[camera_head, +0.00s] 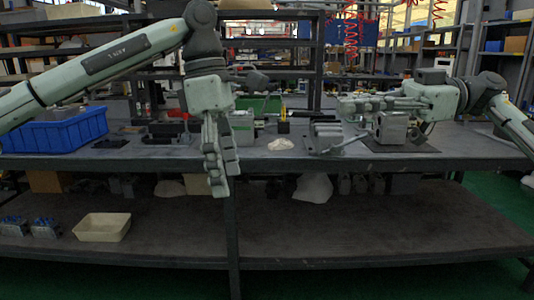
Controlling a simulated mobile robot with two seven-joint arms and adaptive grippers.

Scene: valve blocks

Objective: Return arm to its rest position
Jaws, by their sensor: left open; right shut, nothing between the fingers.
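My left gripper (217,160) hangs pointing down in front of the table's front edge, with its arm coming in from the upper left. It holds nothing, and its fingers look nearly in line from this side. My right gripper (358,104) points left above the table on the right side, with its arm coming in from the right. Its fingers are shut with nothing between them. It is over or beside a grey metal block (391,129); whether it touches the block I cannot tell.
The workbench (270,163) carries a blue crate (55,133) at the left, a grey ribbed block (325,137), a whitish lump (281,144) and dark parts (165,132). A lower shelf (330,232) holds a cream tray (102,227) and has free room at its middle and right.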

